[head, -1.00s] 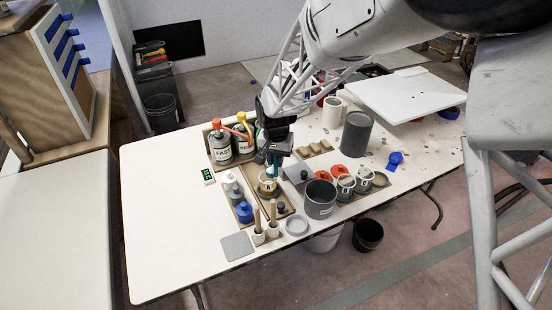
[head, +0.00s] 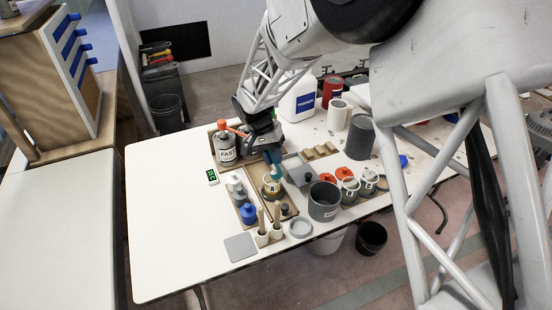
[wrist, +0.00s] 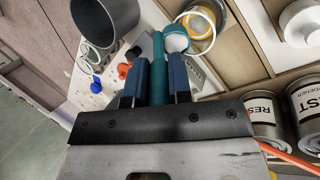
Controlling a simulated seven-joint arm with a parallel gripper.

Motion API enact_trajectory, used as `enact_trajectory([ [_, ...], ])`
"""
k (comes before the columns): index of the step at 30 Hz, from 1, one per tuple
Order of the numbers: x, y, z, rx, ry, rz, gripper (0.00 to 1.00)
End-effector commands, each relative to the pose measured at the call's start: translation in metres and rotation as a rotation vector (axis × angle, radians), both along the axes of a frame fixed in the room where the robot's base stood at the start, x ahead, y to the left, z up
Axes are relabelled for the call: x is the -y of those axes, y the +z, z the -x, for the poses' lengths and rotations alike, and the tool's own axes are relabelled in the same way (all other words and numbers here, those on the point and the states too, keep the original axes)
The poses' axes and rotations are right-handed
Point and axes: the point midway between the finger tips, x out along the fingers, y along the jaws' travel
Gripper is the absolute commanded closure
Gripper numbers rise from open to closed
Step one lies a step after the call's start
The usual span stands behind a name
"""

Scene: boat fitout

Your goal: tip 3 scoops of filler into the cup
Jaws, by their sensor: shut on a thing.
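My gripper (head: 270,153) is shut on a teal scoop (wrist: 158,50), gripping its handle between the blue fingertips. The scoop's round end is towards the top of the wrist view; something pale shows inside its rim. A tin with a yellowish inside (wrist: 206,38) is just right of the scoop in the wrist view. In the head view this tin (head: 271,189) stands in a wooden tray, just below my gripper. A dark grey open pot (head: 323,203) stands to its right, and also shows in the wrist view (wrist: 104,22). I cannot tell which vessel is the cup.
A taller grey cylinder (head: 360,137) and a white jug (head: 298,98) stand behind right. The table's left part is clear.

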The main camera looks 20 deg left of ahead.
Motion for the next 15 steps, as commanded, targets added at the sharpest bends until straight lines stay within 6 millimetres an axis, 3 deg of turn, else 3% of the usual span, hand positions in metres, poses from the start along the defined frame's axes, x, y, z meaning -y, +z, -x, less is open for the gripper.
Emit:
enact_trajectory([
  [15,-0.019,-0.008,-0.006,-0.082,0.001,0.281,1.0],
])
